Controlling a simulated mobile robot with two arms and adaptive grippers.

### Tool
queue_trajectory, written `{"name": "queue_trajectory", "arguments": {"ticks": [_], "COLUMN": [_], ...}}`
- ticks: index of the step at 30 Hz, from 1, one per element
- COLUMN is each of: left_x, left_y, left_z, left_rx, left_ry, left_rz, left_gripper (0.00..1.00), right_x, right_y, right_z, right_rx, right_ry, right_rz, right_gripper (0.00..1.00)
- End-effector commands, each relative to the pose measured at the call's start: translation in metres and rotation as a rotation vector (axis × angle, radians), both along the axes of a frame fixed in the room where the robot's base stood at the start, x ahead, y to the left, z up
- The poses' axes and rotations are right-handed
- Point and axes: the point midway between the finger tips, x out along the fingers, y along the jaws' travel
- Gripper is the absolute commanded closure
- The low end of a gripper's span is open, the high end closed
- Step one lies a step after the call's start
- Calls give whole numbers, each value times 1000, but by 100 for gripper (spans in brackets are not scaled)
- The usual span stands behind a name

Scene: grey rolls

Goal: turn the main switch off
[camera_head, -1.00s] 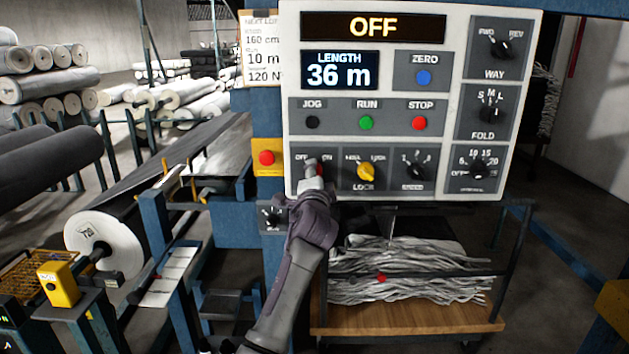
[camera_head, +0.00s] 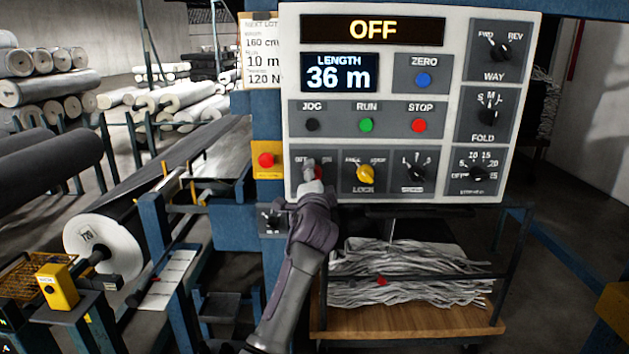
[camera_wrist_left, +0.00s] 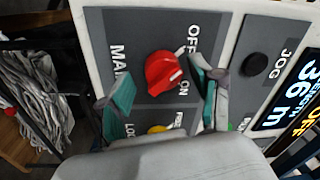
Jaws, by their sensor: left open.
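The main switch is a red rotary knob (camera_wrist_left: 163,73) on a dark plate marked OFF and ON. In the head view only a sliver of the red knob (camera_head: 319,172) shows behind my left gripper (camera_head: 311,182). In the wrist view my left gripper (camera_wrist_left: 160,92) is open, with its teal-padded fingers on either side of the knob and a gap showing at each side. The knob's pale mark points toward the side between OFF and ON; I cannot tell which it sits at. The top display (camera_head: 374,30) reads OFF. My right gripper is not in view.
The yellow LOCK knob (camera_head: 365,173) sits just right of the switch. A red button (camera_head: 266,160) on a yellow plate is to its left. JOG, RUN and STOP buttons are above. A cart with grey strips (camera_head: 410,275) stands below the panel.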

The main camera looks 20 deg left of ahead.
Motion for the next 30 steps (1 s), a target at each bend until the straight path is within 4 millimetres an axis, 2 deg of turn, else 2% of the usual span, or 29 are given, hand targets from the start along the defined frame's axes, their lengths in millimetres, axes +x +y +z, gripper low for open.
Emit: {"name": "queue_trajectory", "arguments": {"ticks": [4, 7, 15, 21, 25, 30], "left_x": [-5, -17, -72, -103, -112, -115], "left_y": [-1, -5, -21, -30, -33, -34], "left_z": [1, -1, -6, -10, -11, -10], "left_rx": [1, 2, 0, -1, 0, 0], "left_ry": [-3, -2, -2, 0, 2, 1], "left_rz": [0, -1, -2, -1, -1, 0], "left_gripper": [35, 35, 35, 35, 35, 35], "right_x": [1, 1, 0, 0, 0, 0], "right_y": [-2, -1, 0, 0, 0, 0], "right_z": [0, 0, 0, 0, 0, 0], "right_rx": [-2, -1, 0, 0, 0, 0], "right_ry": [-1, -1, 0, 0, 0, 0], "right_rz": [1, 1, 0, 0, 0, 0], "right_gripper": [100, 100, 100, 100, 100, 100]}}
